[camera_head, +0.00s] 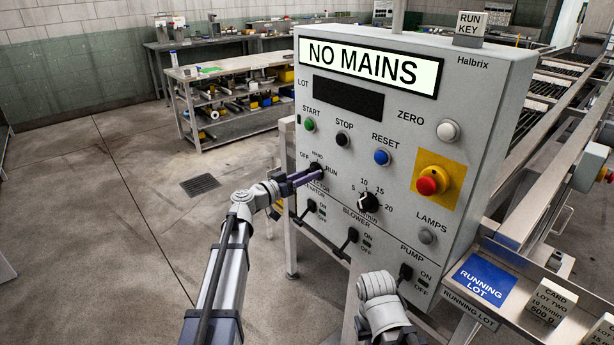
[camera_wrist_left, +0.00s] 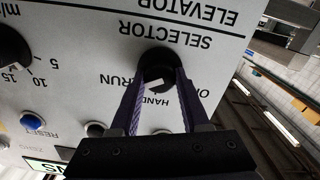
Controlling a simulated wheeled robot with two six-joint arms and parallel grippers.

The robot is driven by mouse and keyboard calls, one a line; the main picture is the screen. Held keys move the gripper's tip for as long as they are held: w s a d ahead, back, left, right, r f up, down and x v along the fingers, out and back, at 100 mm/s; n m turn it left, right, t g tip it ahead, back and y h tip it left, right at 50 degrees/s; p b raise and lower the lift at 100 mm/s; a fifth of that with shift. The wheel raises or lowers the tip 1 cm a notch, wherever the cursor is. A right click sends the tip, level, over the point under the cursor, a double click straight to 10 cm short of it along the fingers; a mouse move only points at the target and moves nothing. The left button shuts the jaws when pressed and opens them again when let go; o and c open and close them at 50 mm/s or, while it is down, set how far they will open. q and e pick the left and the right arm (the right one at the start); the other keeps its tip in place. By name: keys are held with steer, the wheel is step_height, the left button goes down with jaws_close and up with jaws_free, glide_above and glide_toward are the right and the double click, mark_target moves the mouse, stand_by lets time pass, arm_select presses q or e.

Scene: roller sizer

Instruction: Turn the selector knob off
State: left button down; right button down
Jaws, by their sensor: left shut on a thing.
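The black selector knob (camera_head: 317,168) is on the left side of the grey control panel (camera_head: 440,85), below the green start button. OFF, HAND and RUN are lettered around it. My left gripper (camera_head: 308,177) reaches it from the left and is shut on it. In the left wrist view, the panel appears upside down, and the two dark purple fingers of my left gripper (camera_wrist_left: 160,82) lie on either side of the selector knob (camera_wrist_left: 158,62). A white mark shows between the fingers near HAND; its exact setting I cannot tell. My right arm shows low in the head view, its jaws hidden.
Elevator (camera_head: 309,206), blower (camera_head: 350,238) and pump (camera_head: 405,272) levers sit below the knob. A rate dial (camera_head: 369,201) and a red emergency button (camera_head: 428,185) are to its right. The display (camera_head: 370,67) reads NO MAINS. Open floor lies left.

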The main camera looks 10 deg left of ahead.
arm_select(q)
steer(key=shift+n, duration=0.4)
steer(key=n, duration=2.3)
steer(key=shift+f, duration=0.1)
stand_by(0.5)
steer(key=shift+c, duration=1.9)
jaws_free()
steer(key=shift+s+a, duration=0.1)
